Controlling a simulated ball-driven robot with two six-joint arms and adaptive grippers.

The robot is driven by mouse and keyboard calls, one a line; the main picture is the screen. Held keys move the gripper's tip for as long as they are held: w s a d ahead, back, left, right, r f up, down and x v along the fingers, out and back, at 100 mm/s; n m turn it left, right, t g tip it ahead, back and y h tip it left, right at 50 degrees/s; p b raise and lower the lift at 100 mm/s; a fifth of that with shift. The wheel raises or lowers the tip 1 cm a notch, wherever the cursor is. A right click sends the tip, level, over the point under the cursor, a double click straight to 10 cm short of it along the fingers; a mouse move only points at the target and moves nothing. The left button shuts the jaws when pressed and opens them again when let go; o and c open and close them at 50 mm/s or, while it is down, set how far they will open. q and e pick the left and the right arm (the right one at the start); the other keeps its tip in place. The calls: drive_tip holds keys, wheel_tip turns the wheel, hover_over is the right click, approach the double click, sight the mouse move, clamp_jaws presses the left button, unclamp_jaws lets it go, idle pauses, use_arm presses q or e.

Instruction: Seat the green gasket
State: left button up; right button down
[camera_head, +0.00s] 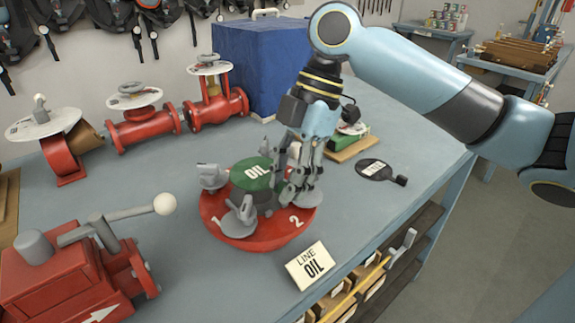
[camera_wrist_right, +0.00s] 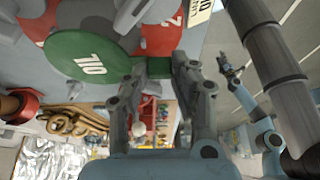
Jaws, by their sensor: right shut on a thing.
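The green gasket (camera_head: 252,170), a disc marked OIL, is over the middle of the round red flange (camera_head: 262,240). The flange bears the numbers 1 and 2 and has grey clamps (camera_head: 238,217) around it. My right gripper (camera_head: 290,190) is at the gasket's right side. In the right wrist view the gasket (camera_wrist_right: 85,62) has a tab between the fingertips of this gripper (camera_wrist_right: 158,70), which is shut on it. Whether the gasket lies flat on its seat is hidden. My left gripper (camera_wrist_right: 231,70) shows small in the wrist view; its jaws are unclear.
A card reading LINE OIL (camera_head: 309,265) stands in front of the flange. A black paddle (camera_head: 375,170) lies to the right. Red valves (camera_head: 143,128) line the back, a red lever unit (camera_head: 65,290) is front left, and a blue box (camera_head: 262,65) stands behind.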

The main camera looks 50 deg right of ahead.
sight(281, 223)
drive_tip(key=shift+f+b, duration=0.7)
drive_tip(key=shift+f, duration=0.65)
use_arm(q)
drive_tip(key=shift+s+f, duration=0.75)
drive_tip(key=shift+f, duration=0.25)
drive_tip(key=shift+w+r, duration=0.2)
drive_tip(key=shift+r+p, duration=0.45)
drive_tip(key=shift+p, duration=0.2)
drive_tip(key=shift+f+b, duration=0.8)
use_arm(e)
drive_tip(key=shift+f, duration=1.1)
drive_tip(key=c, duration=1)
unclamp_jaws()
use_arm(q)
drive_tip(key=shift+s+a, duration=0.1)
use_arm(e)
drive_tip(key=shift+r, duration=0.1)
